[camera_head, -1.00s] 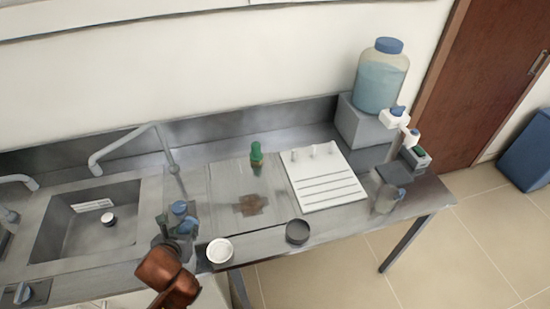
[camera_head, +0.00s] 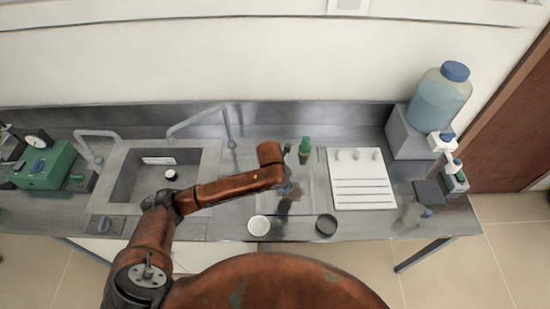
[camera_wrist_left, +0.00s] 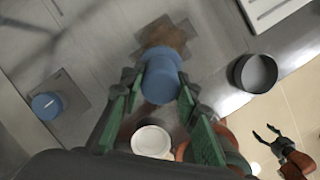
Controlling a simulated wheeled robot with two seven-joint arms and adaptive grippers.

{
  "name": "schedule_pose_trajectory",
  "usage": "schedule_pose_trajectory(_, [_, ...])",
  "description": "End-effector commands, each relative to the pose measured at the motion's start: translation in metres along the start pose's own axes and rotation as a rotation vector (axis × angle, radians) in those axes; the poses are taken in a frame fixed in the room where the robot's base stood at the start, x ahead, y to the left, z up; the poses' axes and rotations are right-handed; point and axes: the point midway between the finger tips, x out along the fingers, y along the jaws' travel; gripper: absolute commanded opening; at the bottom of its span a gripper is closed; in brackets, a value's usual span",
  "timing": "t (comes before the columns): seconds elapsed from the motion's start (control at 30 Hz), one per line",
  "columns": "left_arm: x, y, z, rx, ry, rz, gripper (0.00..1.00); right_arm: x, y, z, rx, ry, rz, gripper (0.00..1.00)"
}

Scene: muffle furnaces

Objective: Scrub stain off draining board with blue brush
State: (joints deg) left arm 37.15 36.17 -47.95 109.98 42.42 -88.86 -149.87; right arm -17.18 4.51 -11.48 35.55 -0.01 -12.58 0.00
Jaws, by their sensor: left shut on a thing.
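My right gripper (camera_wrist_left: 267,134) shows at the lower right of the wrist view, open and empty, away from the bench.
A white dish (camera_head: 259,225) and a dark dish (camera_head: 326,225) stand at the front edge. A green-capped bottle (camera_head: 304,151) stands behind the stain. A white rack (camera_head: 360,190) is to the right, the sink (camera_head: 128,184) to the left. A blue knob-like item (camera_wrist_left: 47,105) is left in the wrist view.

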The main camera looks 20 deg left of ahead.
Motion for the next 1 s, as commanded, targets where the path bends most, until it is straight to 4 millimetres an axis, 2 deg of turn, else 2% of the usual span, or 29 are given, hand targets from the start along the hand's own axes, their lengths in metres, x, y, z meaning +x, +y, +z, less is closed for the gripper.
schedule_pose_trajectory(0.03, [-0.017, 0.007, 0.008, 0.009, 0.038, 0.000, 0.09, -0.027, 0.001, -0.003, 0.000, 0.000, 0.000, 0.59])
schedule_pose_trajectory(0.1, [-0.023, 0.013, 0.009, 0.019, 0.091, -0.009, 0.09, -0.045, 0.002, -0.004, 0.000, 0.000, 0.001, 0.59])
schedule_pose_trajectory(0.3, [-0.038, 0.031, 0.012, 0.015, 0.212, -0.025, 0.09, -0.086, 0.005, -0.008, 0.000, -0.001, 0.003, 0.59])
schedule_pose_trajectory(0.4, [-0.044, 0.038, 0.013, 0.007, 0.248, -0.029, 0.09, -0.097, 0.006, -0.009, -0.001, 0.000, 0.004, 0.59])
schedule_pose_trajectory(0.63, [-0.042, 0.043, 0.011, -0.002, 0.279, -0.035, 0.09, -0.100, 0.007, -0.009, 0.000, 0.000, 0.004, 0.59])
schedule_pose_trajectory(1.0, [-0.008, 0.041, 0.001, -0.001, 0.279, -0.035, 0.09, -0.068, 0.005, -0.007, 0.000, 0.001, 0.003, 0.59])
